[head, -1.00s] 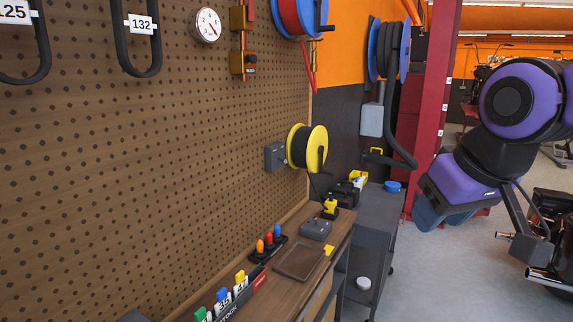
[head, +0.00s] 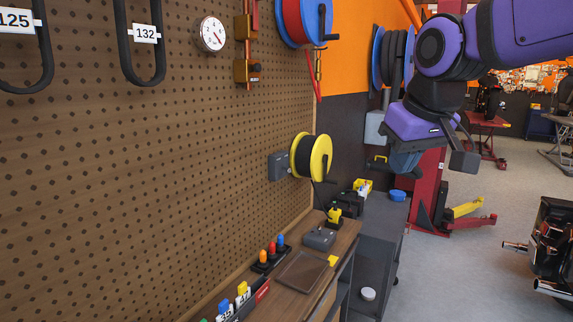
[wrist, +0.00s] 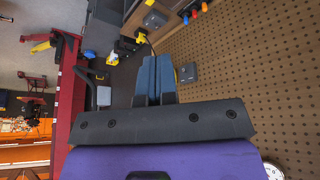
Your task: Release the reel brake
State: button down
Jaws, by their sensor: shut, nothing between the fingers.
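A yellow-flanged reel (head: 322,158) wound with black cable hangs on the pegboard, beside a grey box (head: 279,166). A dark crank-like piece shows on its right face. Above it is a blue reel (head: 325,20) with red hose. I cannot tell which part is a brake. My gripper (head: 405,165) hangs right of the yellow reel, apart from it in the picture. In the wrist view its blue fingers (wrist: 154,80) are together and empty; a grey box (wrist: 187,73) shows just right of them.
A wooden bench (head: 330,277) below carries a tray, a grey device (head: 319,238) and coloured-handled tools. A dark cart (head: 375,235) stands beyond it, and a red post (head: 427,190) behind my gripper. Floor right of the cart is clear; a motorcycle (head: 555,235) stands at far right.

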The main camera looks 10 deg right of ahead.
jog(key=w+a+r, duration=0.2)
jog(key=w+r, duration=0.1)
jog(key=w, duration=0.9)
jog(key=n+h, duration=0.1)
jog(key=n, duration=0.2)
send_over(286, 169)
jog(key=s+a, duration=0.1)
jog(key=s, duration=0.4)
notch_tip(286, 169, down, 8)
jog(key=shift+w+a+f+g, duration=0.1)
jog(key=shift+g, duration=0.3)
jog(key=shift+f, duration=0.1)
jog(key=x, duration=0.9)
jog(key=shift+w+f, duration=0.15)
jog(key=shift+f, duration=0.2)
